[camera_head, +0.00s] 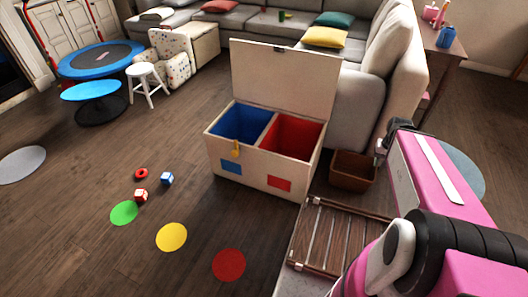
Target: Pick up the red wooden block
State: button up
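A small red block (141,195) with pale markings lies on the dark wood floor at the left, just above the green floor disc. A small blue block (166,178) with pale markings lies to its upper right, apart from it. A red ring-shaped piece (141,173) lies just above the red block. My pink arm fills the right side. What seems to be my gripper (386,143) is at the far end of the pink link, well away from the red block. Its fingers are too small and hidden to read.
An open white toy chest (253,181) with blue and red compartments stands mid-view. A brown bin (352,171) and a slatted wooden rack (333,238) are near my arm. Green (124,213), yellow (171,237) and red (229,265) discs lie flat. Floor left of the chest is mostly clear.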

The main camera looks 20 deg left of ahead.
aim_at(140, 195)
jog(key=u, duration=2.5)
jog(key=i+j+z, duration=0.1)
jog(key=z, duration=0.3)
jog(key=j+z, duration=0.2)
jog(key=z, duration=0.25)
jog(key=j+z, duration=0.2)
jog(key=z, duration=0.2)
jog(key=j+z, duration=0.2)
jog(key=z, duration=0.2)
jog(key=j+z, duration=0.1)
jog(key=j, duration=0.3)
jog(key=k+j+z, duration=0.15)
jog(key=j, duration=0.25)
jog(key=j+z, duration=0.1)
jog(key=j, duration=0.35)
jog(key=k+j+z, duration=0.1)
jog(key=j, duration=0.3)
jog(key=k+j+z, duration=0.1)
jog(key=j, duration=0.3)
jog(key=k+j+z, duration=0.15)
jog(key=j, duration=0.2)
jog(key=k+j+z, duration=0.1)
jog(key=j, duration=0.3)
jog(key=k+j, duration=0.1)
jog(key=j, duration=0.2)
jog(key=k+j, duration=0.1)
jog(key=j, duration=0.15)
